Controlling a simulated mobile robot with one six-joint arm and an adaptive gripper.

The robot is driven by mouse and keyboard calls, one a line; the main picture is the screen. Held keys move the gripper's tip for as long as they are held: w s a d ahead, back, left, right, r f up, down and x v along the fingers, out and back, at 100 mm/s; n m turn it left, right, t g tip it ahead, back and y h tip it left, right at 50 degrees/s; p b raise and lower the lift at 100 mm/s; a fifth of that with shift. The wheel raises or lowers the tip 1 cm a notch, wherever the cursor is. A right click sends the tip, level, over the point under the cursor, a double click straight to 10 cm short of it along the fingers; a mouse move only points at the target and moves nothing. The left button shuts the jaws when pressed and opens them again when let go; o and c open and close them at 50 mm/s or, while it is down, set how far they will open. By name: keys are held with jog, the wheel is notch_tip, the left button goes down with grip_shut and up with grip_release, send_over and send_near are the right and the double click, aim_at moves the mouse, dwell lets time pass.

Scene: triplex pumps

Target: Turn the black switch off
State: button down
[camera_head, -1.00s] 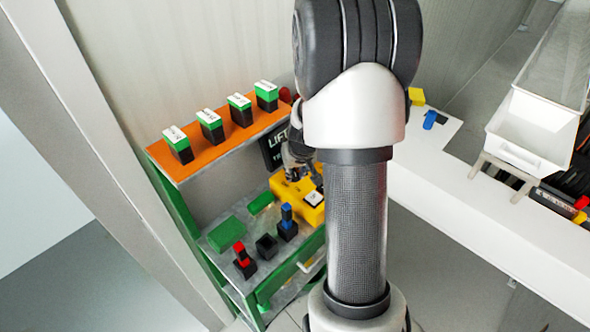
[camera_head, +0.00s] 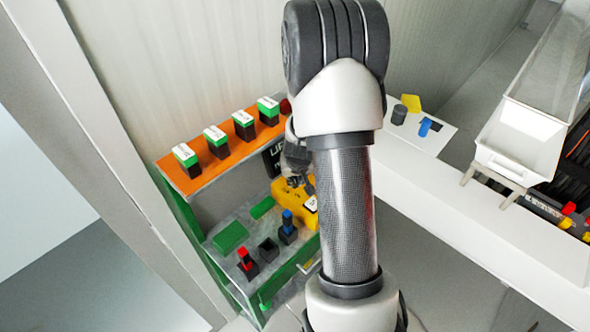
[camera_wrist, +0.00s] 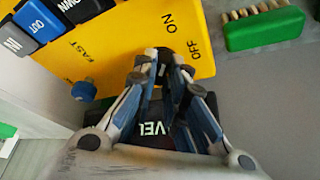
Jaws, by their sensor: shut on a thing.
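The yellow control box (camera_head: 288,196) stands on the green-framed shelf, partly hidden behind my arm. In the wrist view the yellow box (camera_wrist: 110,45) carries the printed words ON and OFF. The black switch (camera_wrist: 163,56) sits at the box's edge, between the ON and OFF labels, and is mostly covered by my fingers. My gripper (camera_wrist: 162,66) is shut on the black switch, with a finger on each side. In the head view my gripper (camera_head: 296,182) is at the box, and the switch itself is hidden.
A blue knob (camera_wrist: 83,90) and blue and black buttons (camera_wrist: 30,25) are on the box. A green brush (camera_wrist: 263,28) lies beside it. Several green-topped black blocks (camera_head: 216,140) stand on the orange shelf (camera_head: 200,178). A white counter (camera_head: 470,215) is at right.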

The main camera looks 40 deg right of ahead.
jog(key=shift+f, duration=0.1)
jog(key=c, duration=1.6)
grip_release()
jog(key=shift+c, duration=0.2)
jog(key=b, duration=0.3)
jog(key=shift+w+d+f+n, duration=0.1)
jog(key=shift+f+n, duration=0.1)
jog(key=shift+n, duration=0.1)
jog(key=shift+n+b, duration=0.3)
jog(key=shift+b, duration=0.95)
